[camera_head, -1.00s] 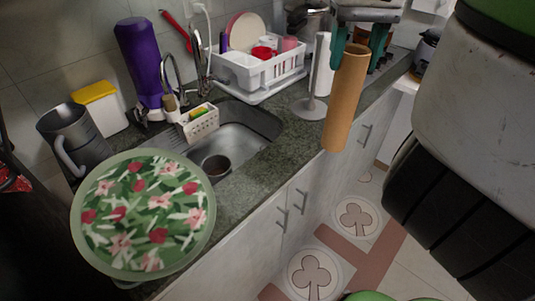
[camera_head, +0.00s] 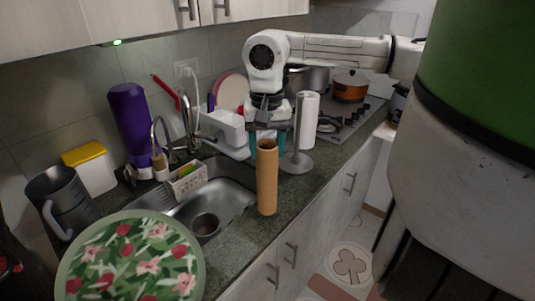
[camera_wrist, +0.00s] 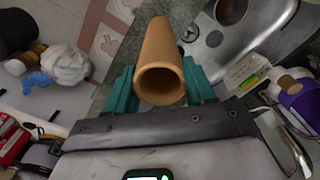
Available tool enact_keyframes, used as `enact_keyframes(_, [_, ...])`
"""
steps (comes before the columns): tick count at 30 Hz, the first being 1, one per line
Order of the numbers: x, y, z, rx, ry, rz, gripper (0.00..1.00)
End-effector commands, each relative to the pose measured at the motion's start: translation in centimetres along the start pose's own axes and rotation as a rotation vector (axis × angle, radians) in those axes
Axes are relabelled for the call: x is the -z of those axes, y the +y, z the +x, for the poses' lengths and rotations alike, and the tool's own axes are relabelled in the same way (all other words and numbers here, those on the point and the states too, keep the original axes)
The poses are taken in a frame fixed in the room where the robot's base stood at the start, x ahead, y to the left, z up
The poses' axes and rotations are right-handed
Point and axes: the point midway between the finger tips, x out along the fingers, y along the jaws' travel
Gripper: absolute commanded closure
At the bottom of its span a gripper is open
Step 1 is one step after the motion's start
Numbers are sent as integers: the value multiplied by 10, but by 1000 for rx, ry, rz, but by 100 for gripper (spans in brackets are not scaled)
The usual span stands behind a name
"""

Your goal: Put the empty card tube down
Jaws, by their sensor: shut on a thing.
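The empty card tube (camera_head: 267,180) is brown and upright in the head view, over the counter strip right of the sink. Its lower end appears at or just above the counter; I cannot tell whether it touches. My gripper (camera_head: 266,142) is shut on the tube near its top, with a teal finger on each side. In the wrist view the tube (camera_wrist: 162,65) points away between the teal fingers of my gripper (camera_wrist: 160,88), and its open near end shows it is hollow.
The sink (camera_head: 217,195) with a dark cup (camera_head: 206,225) lies left of the tube. A paper towel holder (camera_head: 307,125) stands close behind it on the right. A white dish rack (camera_head: 228,132) is behind. The counter edge (camera_head: 262,236) is close in front.

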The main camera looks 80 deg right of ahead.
Motion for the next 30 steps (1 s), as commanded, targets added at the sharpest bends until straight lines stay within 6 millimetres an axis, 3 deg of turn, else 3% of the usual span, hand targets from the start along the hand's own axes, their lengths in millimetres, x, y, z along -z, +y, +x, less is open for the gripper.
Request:
enact_keyframes(6, [-1, 1, 24, 2, -3, 1, 100])
enact_keyframes(19, [-1, 1, 32, 1, -1, 1, 100])
enact_keyframes(20, [-1, 1, 30, 1, -1, 1, 43])
enact_keyframes(27, [-1, 1, 30, 1, -1, 1, 21])
enact_keyframes(30, [-1, 1, 29, 1, -1, 1, 21])
